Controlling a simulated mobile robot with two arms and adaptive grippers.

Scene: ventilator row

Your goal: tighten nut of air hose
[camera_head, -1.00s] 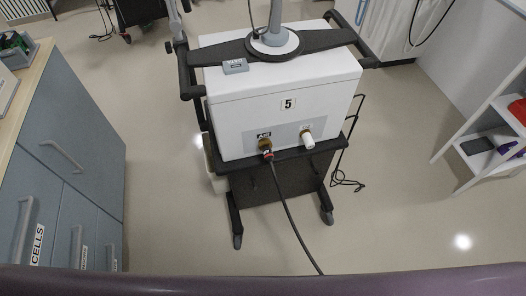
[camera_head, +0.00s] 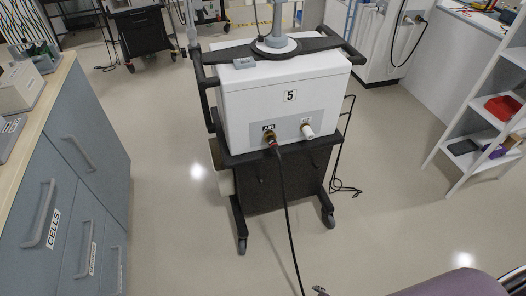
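A white ventilator box (camera_head: 283,108) marked 5 stands on a dark wheeled cart (camera_head: 283,186) in the middle of the head view. On its front is a grey panel with a brass fitting (camera_head: 268,133) under an "AIR" label, and a white port (camera_head: 307,131) to its right. A dark air hose (camera_head: 287,215) with a reddish end (camera_head: 273,143) is at the brass fitting and hangs down to the floor. The nut is too small to make out clearly. Neither gripper can be made out in the head view.
Grey-blue drawers (camera_head: 75,185) with a wooden top stand at the left. A white shelf (camera_head: 490,130) with a red bin (camera_head: 503,107) stands at the right. A purple rounded surface (camera_head: 455,284) is at the bottom right.

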